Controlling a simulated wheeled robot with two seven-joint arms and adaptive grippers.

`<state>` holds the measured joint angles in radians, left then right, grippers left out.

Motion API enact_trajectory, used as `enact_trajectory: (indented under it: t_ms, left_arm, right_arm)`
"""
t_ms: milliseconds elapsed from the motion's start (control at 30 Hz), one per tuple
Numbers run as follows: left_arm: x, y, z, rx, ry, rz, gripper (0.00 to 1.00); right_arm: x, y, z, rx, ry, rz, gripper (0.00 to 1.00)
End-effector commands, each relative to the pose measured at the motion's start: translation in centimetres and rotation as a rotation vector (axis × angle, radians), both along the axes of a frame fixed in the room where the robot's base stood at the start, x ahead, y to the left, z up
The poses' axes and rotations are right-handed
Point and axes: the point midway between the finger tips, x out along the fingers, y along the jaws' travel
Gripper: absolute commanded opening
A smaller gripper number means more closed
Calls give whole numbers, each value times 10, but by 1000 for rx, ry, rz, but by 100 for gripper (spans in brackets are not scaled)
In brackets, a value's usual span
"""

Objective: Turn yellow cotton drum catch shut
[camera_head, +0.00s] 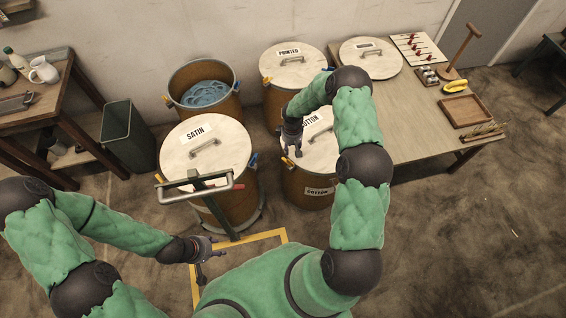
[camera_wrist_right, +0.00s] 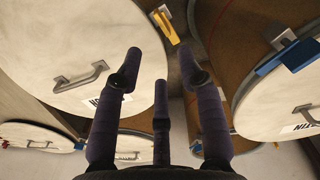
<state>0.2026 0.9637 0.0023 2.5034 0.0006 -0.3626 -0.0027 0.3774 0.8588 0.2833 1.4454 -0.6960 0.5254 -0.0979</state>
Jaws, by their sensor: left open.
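The cotton drum (camera_head: 304,187) stands at centre with its pale lid (camera_head: 318,155) on, partly hidden by my right arm. Its yellow catch (camera_wrist_right: 166,27) shows at the rim in the wrist view, beside a small metal bracket; I cannot tell whether it is fully shut. My right gripper (camera_head: 291,143) hangs above the drum's left edge. In the wrist view its fingers (camera_wrist_right: 161,62) are spread and empty, with the catch beyond and between the tips, apart from them. My left gripper (camera_head: 207,250) is open and empty, low near the yellow floor frame.
The satin drum (camera_head: 228,181) stands close on the left, its blue catch (camera_wrist_right: 288,57) facing the gap. The printed drum (camera_head: 274,101) and an open drum of blue material (camera_head: 172,96) stand behind. A metal-handled trolley (camera_head: 198,190) is in front; a table (camera_head: 415,135) is right.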

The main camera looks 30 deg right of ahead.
Motion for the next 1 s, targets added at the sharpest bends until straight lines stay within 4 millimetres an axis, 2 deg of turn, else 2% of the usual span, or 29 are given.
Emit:
enact_trajectory:
  t_ms: [533, 700, 1000]
  left_arm:
    - [0, 0, -18, 0, 0, 0, 45]
    - [0, 0, -20, 0, 0, 0, 45]
    - [0, 0, -21, 0, 0, 0, 45]
  right_arm:
    - [-1, 2, -88, 3, 2, -2, 39]
    - [-1, 2, -102, 4, 1, -1, 39]
    - [-1, 1, -105, 3, 0, -1, 39]
